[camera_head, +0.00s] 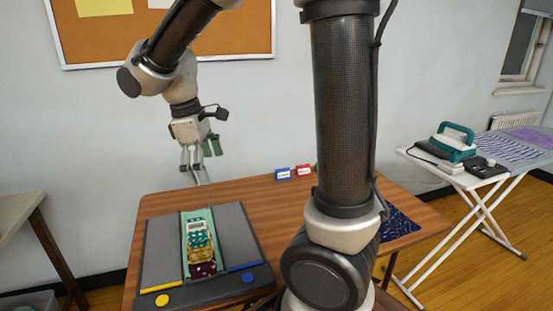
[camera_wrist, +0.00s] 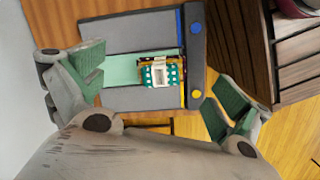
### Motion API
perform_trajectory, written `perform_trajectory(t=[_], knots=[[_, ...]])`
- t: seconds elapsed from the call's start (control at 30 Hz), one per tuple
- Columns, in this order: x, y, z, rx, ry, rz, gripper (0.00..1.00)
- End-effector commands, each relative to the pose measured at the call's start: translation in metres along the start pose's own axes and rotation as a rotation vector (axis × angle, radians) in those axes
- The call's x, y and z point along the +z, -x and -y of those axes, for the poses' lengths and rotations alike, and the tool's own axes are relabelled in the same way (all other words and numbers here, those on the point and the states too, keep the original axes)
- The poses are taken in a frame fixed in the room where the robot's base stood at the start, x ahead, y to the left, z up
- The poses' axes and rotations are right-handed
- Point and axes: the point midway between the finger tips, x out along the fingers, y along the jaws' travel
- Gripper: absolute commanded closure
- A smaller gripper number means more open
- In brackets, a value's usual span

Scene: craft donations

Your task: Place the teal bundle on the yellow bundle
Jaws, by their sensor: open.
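The teal bundle (camera_head: 198,236), dotted white with a pale label on top, is on the green middle strip of the grey tray (camera_head: 157,250). The yellow bundle (camera_head: 202,257) shows just below it, with a maroon bundle (camera_head: 204,270) lowest. They look stacked, teal on top of yellow; in the wrist view the teal bundle (camera_wrist: 160,76) covers most of the others. My gripper (camera_head: 197,168) is raised above the table's back left, apart from the stack. In the wrist view, its green-padded fingers (camera_wrist: 160,82) are wide apart and empty.
The tray has a yellow disc (camera_head: 162,300) and a blue disc (camera_head: 247,277) on its front edge. Blue and red small blocks (camera_head: 293,173) stand at the table's back. A dark blue cloth (camera_head: 398,224) lies at the right. An ironing board (camera_head: 468,178) with a teal iron stands beyond.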

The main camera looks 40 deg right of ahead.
Motion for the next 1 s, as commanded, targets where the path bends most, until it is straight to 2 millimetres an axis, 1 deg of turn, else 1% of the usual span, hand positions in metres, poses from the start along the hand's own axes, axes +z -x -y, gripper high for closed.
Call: perform_trajectory(t=[0.03,0.07,0.1,0.17,0.2,0.3,0.4,0.5,0.6,1.0], knots=[[0.029,0.011,-0.003,0.0,-0.104,-0.056,0.0],[0.045,0.016,-0.002,-0.001,-0.165,-0.086,0.0],[0.066,0.021,-0.001,-0.003,-0.248,-0.127,0.0],[0.095,0.027,0.003,-0.004,-0.37,-0.19,0.0],[0.113,0.03,0.008,-0.004,-0.448,-0.229,0.0],[0.149,0.032,0.02,-0.005,-0.62,-0.319,0.0],[0.174,0.031,0.032,-0.005,-0.751,-0.39,0.0],[0.187,0.029,0.041,-0.005,-0.833,-0.436,0.0],[0.193,0.028,0.044,-0.005,-0.871,-0.457,0.0],[0.194,0.027,0.045,-0.005,-0.876,-0.46,0.0]])
